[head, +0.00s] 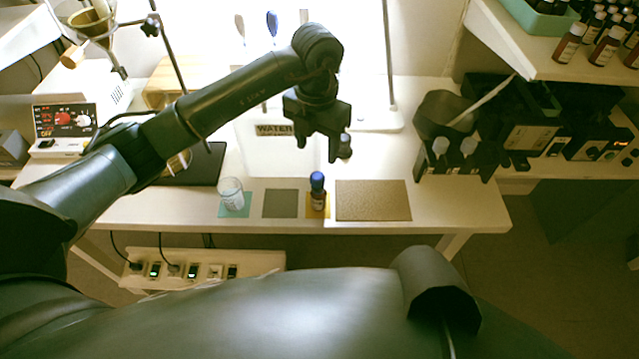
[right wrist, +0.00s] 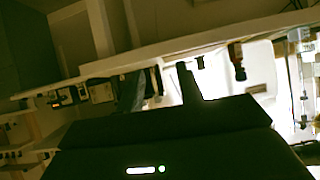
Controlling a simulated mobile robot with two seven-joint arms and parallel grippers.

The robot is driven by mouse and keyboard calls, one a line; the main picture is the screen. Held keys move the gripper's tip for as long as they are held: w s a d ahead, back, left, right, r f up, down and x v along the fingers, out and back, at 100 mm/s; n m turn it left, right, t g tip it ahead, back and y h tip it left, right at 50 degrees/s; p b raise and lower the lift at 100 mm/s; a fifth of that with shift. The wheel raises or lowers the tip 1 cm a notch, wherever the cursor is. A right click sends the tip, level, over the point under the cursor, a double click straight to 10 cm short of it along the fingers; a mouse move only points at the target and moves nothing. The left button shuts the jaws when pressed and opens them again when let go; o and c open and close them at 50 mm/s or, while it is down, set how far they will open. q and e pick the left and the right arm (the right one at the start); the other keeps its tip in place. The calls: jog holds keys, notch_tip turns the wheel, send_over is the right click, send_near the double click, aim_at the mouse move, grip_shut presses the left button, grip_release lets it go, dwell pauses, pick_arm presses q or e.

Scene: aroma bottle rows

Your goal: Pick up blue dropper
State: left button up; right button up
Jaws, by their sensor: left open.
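The blue dropper (head: 317,189) is a small dark bottle with a blue top and a pale label. It stands upright on a yellow square (head: 325,212) near the front edge of the white table. My left gripper (head: 322,156) is open and empty, pointing down above and behind the bottle, apart from it in the picture. A dark bottle (right wrist: 237,62) also shows in the right wrist view, turned over by the camera angle.
A glass beaker (head: 231,194) stands on a green square to the left, beside an empty grey square (head: 280,204). A brown mat (head: 373,201) lies to the right. A dark rack with bottles (head: 455,155) stands further right.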

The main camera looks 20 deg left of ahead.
aim_at(317, 176)
pick_arm(q)
notch_tip(317, 176, down, 10)
jog(key=shift+s+d+f+p, duration=0.1)
jog(key=shift+s+p, duration=0.05)
jog(key=shift+p, duration=0.6)
jog(key=shift+c, duration=0.5)
jog(key=c, duration=0.6)
